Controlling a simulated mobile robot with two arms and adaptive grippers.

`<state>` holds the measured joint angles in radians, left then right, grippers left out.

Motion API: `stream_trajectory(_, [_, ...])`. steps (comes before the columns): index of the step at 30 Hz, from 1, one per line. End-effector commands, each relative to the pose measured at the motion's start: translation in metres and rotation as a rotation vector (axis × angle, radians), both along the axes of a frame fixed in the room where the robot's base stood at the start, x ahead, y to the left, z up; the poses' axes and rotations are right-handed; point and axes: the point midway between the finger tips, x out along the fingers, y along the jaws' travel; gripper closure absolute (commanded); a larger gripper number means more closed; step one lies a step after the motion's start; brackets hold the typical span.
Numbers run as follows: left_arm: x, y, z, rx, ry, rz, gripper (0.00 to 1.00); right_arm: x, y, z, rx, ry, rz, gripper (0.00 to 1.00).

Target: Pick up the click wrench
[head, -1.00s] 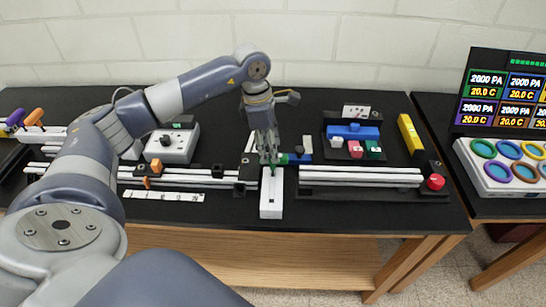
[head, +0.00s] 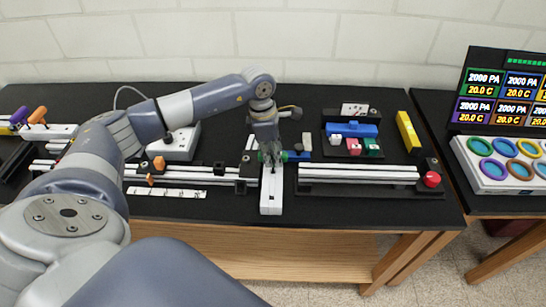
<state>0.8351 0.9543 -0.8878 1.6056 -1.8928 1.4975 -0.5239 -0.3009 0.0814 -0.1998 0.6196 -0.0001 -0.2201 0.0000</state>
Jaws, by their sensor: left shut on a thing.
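My left gripper (head: 272,164) comes down from above onto the rear end of a short white extrusion piece in the middle of the bench. A small green and blue tool (head: 301,156), which looks like the click wrench, lies crosswise at the fingertips. Green shows on both sides of the fingers and a blue end sticks out to the right. The gripper is shut on it; the fingers hide its middle. I cannot tell whether it is clear of the surface below. My right gripper is not in view.
White rails lie left and right of the gripper; the right one ends at a red knob (head: 432,179). Behind are a blue rack (head: 352,130) and a yellow block (head: 408,131). A white box (head: 180,147) stands behind the left rails. The bench front edge is clear.

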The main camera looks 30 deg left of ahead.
Motion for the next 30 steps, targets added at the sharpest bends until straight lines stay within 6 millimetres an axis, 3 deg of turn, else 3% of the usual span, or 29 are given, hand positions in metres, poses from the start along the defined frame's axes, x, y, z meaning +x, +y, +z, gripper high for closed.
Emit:
stream_trajectory(8, [0.002,0.0,0.011,0.0,-0.006,0.0,1.0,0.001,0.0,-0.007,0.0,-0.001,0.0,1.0])
stream_trajectory(21, [0.001,0.0,0.089,0.0,-0.004,0.0,1.0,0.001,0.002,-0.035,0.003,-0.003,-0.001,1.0])
stream_trajectory(30, [0.0,0.0,0.101,0.0,-0.001,0.0,1.0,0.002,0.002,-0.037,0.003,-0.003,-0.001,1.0])
